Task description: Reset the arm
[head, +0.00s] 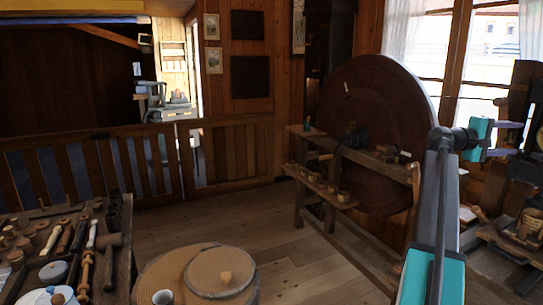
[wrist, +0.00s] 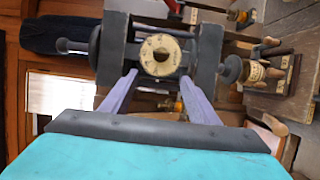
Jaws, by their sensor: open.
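My gripper (head: 502,141) is raised at the right of the head view. Its two purple fingers point right, toward dark wooden equipment by the window. In the wrist view my gripper (wrist: 158,88) shows its fingers spread apart, with nothing held between them. A round cream disc (wrist: 160,55) with dark markings shows beyond the fingertips, mounted in a dark frame. I cannot tell how far the disc is from the fingers.
A bench (head: 336,190) with small cups and a big wooden wheel (head: 375,95) stand left of my arm. A workbench (head: 500,262) lies at the right. A round table (head: 160,268) and a tool table (head: 122,262) are front left. Open floor (head: 295,255) lies between.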

